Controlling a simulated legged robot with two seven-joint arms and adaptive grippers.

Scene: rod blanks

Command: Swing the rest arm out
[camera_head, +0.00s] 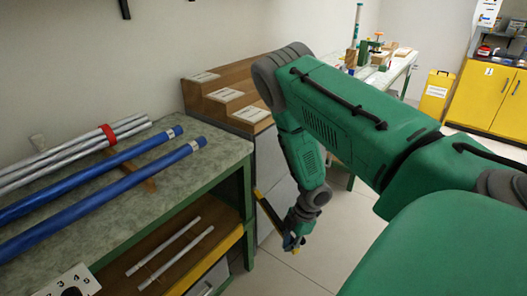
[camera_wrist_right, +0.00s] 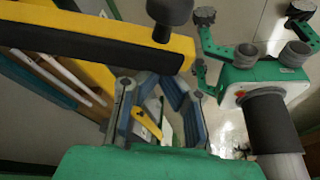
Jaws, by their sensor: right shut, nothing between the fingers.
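The rest arm, a yellow bar with a dark side face (camera_head: 268,209), sticks out past the bench's near right end over the floor. It also crosses the top of the right wrist view (camera_wrist_right: 75,35) with a black knob (camera_wrist_right: 166,20) near its end. My right gripper (camera_head: 292,241) is at the bar's outer end. In the wrist view its blue-grey fingers (camera_wrist_right: 157,88) are shut and empty, just under the bar's dark edge; whether they touch it I cannot tell. My left gripper is not in view.
Blue rods (camera_head: 95,187) and silver rods (camera_head: 70,157) with a red band lie on the bench (camera_head: 215,150). Two thin rods (camera_head: 165,245) lie on the shelf below. Wooden stepped bins (camera_head: 225,95) stand behind. Floor (camera_head: 300,270) around the gripper is clear.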

